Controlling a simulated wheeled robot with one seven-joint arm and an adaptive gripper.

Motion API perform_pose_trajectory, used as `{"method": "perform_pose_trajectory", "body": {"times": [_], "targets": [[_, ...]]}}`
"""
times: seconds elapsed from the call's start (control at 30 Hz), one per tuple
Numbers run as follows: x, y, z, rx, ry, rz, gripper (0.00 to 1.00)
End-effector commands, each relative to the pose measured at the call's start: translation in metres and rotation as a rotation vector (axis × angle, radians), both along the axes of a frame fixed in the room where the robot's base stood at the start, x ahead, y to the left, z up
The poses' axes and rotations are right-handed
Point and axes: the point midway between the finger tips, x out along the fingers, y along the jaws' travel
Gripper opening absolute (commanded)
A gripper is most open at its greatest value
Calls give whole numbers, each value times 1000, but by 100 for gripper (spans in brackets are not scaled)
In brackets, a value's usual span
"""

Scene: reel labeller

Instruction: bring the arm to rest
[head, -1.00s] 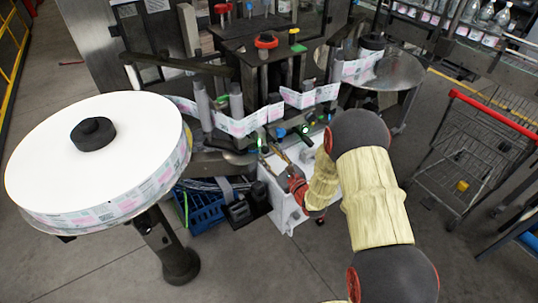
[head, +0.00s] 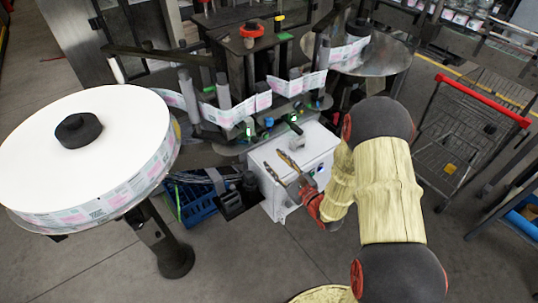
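My gripper (head: 281,162) is in the middle of the head view, over the front of the white box (head: 318,150) of the reel labeller. Its two fingers are spread apart and nothing shows between them. My arm comes in from the lower right in a pale yellow sleeve with dark joints. The labeller, with dark posts and rollers (head: 223,90) and a printed label web (head: 236,113), stands behind the gripper. A large white label reel (head: 120,130) sits on a stand at the left.
A blue crate (head: 195,200) with cables stands on the floor left of the box. A wire trolley with a red handle (head: 482,100) is at the right. A round metal plate (head: 385,57) is at the back right. The grey floor in front is clear.

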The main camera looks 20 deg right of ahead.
Motion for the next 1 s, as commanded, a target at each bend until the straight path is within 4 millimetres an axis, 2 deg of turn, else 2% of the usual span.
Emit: {"method": "perform_pose_trajectory", "body": {"times": [0.2,0.7,0.77,0.87,1.0], "targets": [[-9,-3,0,0,0,-1,37],[-6,-3,1,-24,-1,-2,37],[-2,-4,4,-82,0,-6,37],[11,-7,13,-277,6,-19,37],[28,-18,35,-682,35,-32,37]]}}
